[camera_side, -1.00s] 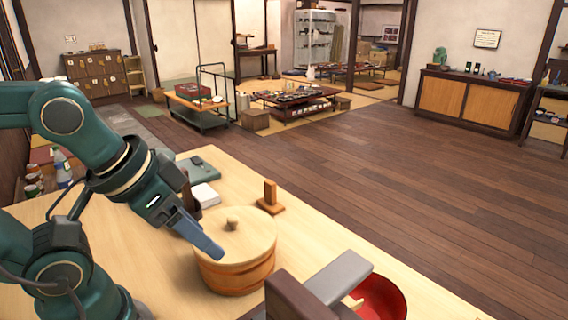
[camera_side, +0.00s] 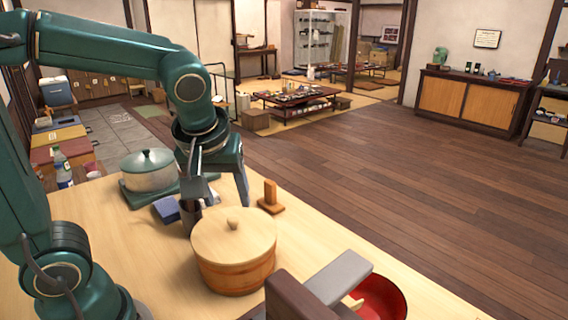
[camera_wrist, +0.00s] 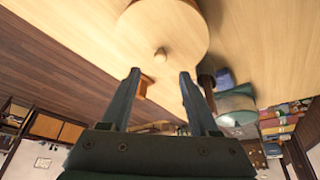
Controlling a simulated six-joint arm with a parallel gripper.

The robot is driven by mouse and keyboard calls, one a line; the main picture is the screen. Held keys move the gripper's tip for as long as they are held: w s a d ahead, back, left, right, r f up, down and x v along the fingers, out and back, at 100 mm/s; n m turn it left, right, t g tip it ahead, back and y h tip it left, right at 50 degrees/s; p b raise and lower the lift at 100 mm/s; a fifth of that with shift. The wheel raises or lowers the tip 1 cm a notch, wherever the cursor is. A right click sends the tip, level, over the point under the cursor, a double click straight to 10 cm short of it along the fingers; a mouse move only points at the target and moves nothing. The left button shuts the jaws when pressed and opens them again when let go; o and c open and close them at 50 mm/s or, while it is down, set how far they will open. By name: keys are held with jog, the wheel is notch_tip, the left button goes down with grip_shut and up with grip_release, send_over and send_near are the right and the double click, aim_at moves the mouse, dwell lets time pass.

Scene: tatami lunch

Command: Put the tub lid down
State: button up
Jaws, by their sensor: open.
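The round pale wooden tub lid (camera_side: 212,240) with its small knob (camera_side: 232,224) lies flat on top of the wooden tub (camera_side: 235,277) on the table. The lid (camera_wrist: 145,30) and knob (camera_wrist: 160,54) also show at the top of the wrist view. My gripper (camera_side: 221,196) is open, its fingers apart and pointing down, behind and above the tub in the side view. In the wrist view my gripper (camera_wrist: 158,74) has nothing between its fingertips, and the knob appears just beyond them. The gripper looks clear of the lid.
A lidded pot (camera_side: 148,172), a blue item (camera_side: 167,208) and a dark cup or holder stand behind the tub. A small wooden stand (camera_side: 270,198) is at its back right. A red bowl (camera_side: 380,298) and a grey-topped object (camera_side: 338,278) are front right.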

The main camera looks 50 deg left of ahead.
aim_at(233, 218)
jog(key=shift+w+f, duration=0.1)
jog(key=shift+f, duration=0.6)
jog(key=shift+x, duration=2.15)
grip_shut()
